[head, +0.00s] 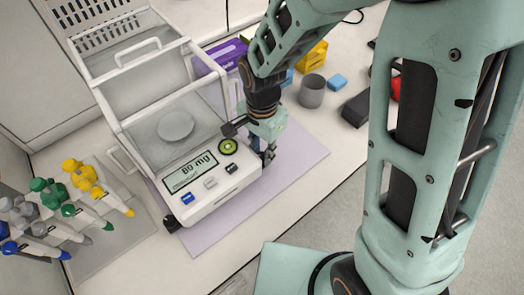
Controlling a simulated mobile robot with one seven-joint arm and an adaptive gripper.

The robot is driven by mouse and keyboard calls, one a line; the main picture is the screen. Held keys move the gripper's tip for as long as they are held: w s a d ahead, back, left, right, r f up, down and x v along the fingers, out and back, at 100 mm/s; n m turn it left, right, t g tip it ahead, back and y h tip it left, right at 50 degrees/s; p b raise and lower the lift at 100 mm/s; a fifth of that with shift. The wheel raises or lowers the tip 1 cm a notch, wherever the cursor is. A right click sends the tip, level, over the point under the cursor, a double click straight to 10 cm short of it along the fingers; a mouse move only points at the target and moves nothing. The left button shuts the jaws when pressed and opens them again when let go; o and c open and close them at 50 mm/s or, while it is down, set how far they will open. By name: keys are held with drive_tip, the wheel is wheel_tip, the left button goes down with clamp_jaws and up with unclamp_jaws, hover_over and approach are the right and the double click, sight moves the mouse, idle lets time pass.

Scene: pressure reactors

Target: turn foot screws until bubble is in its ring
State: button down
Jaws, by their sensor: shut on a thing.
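An analytical balance (208,199) with a clear glass draft shield stands on a pale mat. Its display (190,172) shows a reading in mg. A round green bubble level (228,146) sits at its front right; the bubble's exact place in its ring is too small to tell. The left foot screw (172,223) is a dark knob at the front left corner. My gripper (268,158) points down at the right front corner, shut on the right foot screw, which is mostly hidden behind the fingers.
Several pipettes (83,177) hang at the left. A purple box (224,54), a grey cup (312,91), a yellow rack (313,56), a blue block (337,81) and a dark block (356,109) stand behind. The mat (290,150) right of the balance is clear.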

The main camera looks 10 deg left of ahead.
sight(262, 155)
drive_tip(key=c, duration=2)
unclamp_jaws()
drive_tip(key=shift+o, duration=0.2)
drive_tip(key=shift+r, duration=0.1)
wheel_tip(262, 155, up, 12)
